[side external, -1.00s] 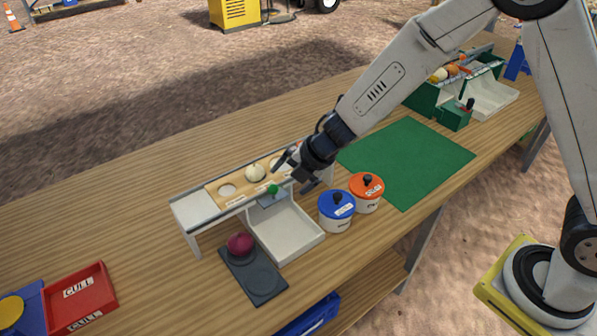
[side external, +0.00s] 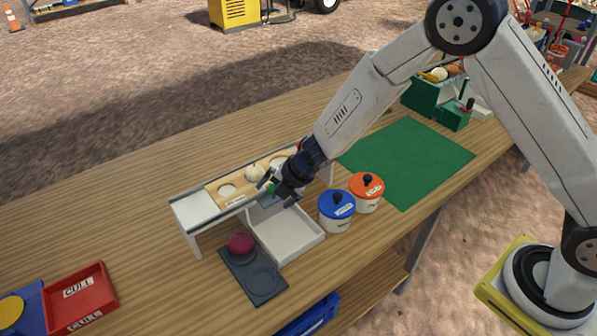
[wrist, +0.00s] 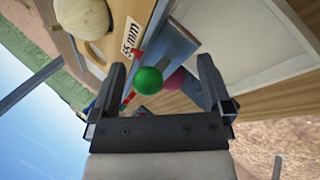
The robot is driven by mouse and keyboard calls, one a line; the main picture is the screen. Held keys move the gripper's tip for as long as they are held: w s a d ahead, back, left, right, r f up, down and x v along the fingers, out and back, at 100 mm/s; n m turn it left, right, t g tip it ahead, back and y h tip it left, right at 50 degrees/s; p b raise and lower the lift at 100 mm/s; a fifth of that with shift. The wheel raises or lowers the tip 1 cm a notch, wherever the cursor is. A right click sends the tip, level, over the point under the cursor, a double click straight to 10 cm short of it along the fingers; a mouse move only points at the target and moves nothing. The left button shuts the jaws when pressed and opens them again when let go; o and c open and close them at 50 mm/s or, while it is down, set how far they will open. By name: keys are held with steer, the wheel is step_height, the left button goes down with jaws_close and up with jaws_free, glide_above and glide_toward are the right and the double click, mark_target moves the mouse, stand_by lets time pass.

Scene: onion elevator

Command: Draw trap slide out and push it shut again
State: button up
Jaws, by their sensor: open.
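The trap slide (wrist: 178,50) is a grey-blue plate at the front of the raised sizing bench (side external: 192,211). Its green ball knob (wrist: 148,81) sits between my open fingers in the wrist view, nearer the left finger. The knob also shows in the side view (side external: 271,187), beside my gripper (side external: 272,190). My gripper (wrist: 158,88) is open, and I cannot tell whether either finger touches the knob. A pale onion (side external: 255,173) rests in a hole of the wooden board, also visible in the wrist view (wrist: 82,16).
A white tray (side external: 303,250) lies below the bench front. A red onion (side external: 240,243) sits on a dark plate (side external: 265,289). Blue-lidded (side external: 336,225) and orange-lidded (side external: 366,204) pots stand close right of my gripper. The green mat (side external: 420,150) is clear.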

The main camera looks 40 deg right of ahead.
steer(key=c, duration=1.3)
steer(key=shift+o, duration=0.2)
